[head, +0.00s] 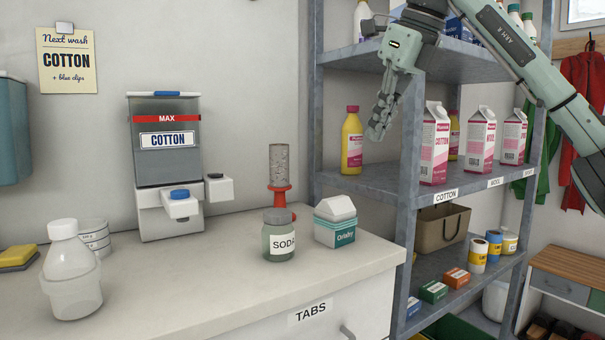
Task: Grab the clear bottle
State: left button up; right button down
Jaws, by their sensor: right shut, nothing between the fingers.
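A clear, slightly milky bottle (71,275) with a white cap stands upright on the counter at the lower left. A clear band or cup shape surrounds its lower part; I cannot tell whether that is part of it. My right gripper (376,132) is at the upper right, in front of the shelf rack, with its fingers pointing down. It is shut and empty, far to the right of the bottle and higher. My left gripper is not in view.
The counter (215,267) holds a COTTON dispenser (167,165), a SODA jar (279,238), a small carton (335,222), a stack of white tubs (96,238) and a yellow sponge (17,256). Cartons and a yellow bottle (352,141) stand on the rack. The counter's front middle is clear.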

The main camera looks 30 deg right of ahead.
aim_at(74, 299)
jog(key=k+l, duration=0.15)
jog(key=k, duration=0.35)
jog(key=k+l, duration=0.1)
jog(key=k, duration=0.4)
